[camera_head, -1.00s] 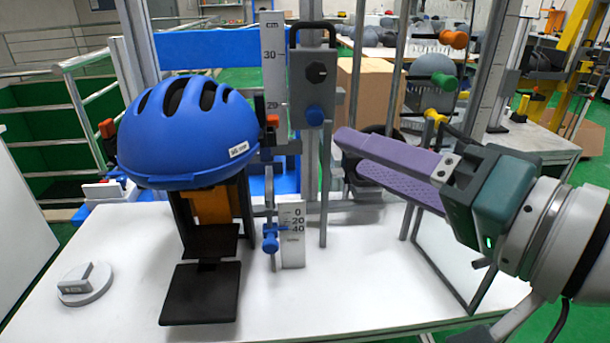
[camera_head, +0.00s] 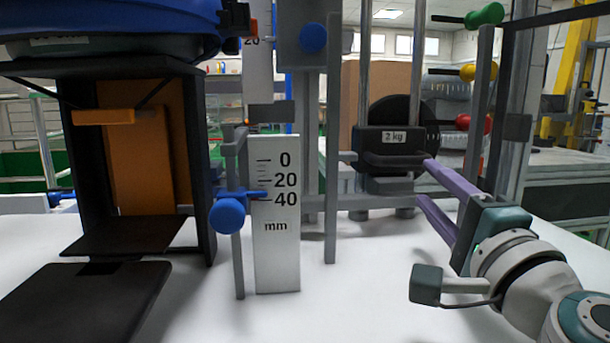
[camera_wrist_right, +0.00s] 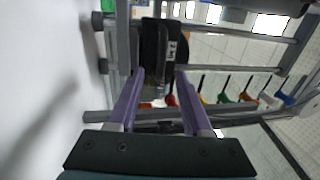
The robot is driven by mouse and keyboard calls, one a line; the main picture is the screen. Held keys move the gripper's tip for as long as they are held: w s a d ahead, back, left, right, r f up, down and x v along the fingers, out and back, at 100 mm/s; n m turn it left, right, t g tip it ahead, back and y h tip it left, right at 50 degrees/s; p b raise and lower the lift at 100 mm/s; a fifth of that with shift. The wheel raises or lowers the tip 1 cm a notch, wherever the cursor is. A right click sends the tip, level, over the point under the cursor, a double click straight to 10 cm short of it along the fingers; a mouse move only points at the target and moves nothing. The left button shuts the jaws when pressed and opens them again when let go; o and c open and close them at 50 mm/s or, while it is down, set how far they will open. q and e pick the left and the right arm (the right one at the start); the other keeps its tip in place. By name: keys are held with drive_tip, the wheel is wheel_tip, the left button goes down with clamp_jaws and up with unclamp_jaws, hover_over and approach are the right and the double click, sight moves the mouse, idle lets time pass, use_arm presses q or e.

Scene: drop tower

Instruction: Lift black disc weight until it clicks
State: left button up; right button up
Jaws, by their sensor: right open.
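The black disc weight (camera_head: 397,112) stands behind a black block labelled 2 kg (camera_head: 388,142), between upright metal rods. The label block also shows in the right wrist view (camera_wrist_right: 153,45), ahead of the fingertips and roughly in line with the gap. My right gripper (camera_head: 424,182) has purple fingers, open and empty, one above the other in the head view. The upper fingertip is close to the block's right side; I cannot tell whether it touches. The gap between the fingers also shows in the right wrist view (camera_wrist_right: 160,73). My left gripper is not in view.
A white mm scale (camera_head: 276,240) and a blue knob (camera_head: 228,215) stand left of the weight. A blue helmet (camera_head: 110,28) is at upper left above black plates. Coloured knobs, including a red one (camera_head: 474,123), are at the right. The white table is clear in front.

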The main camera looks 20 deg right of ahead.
sight(406, 164)
drive_tip(key=b+x, duration=0.1)
drive_tip(key=x, duration=0.8)
drive_tip(key=shift+r, duration=0.1)
drive_tip(key=shift+a, duration=0.1)
clamp_jaws()
idle(1.1)
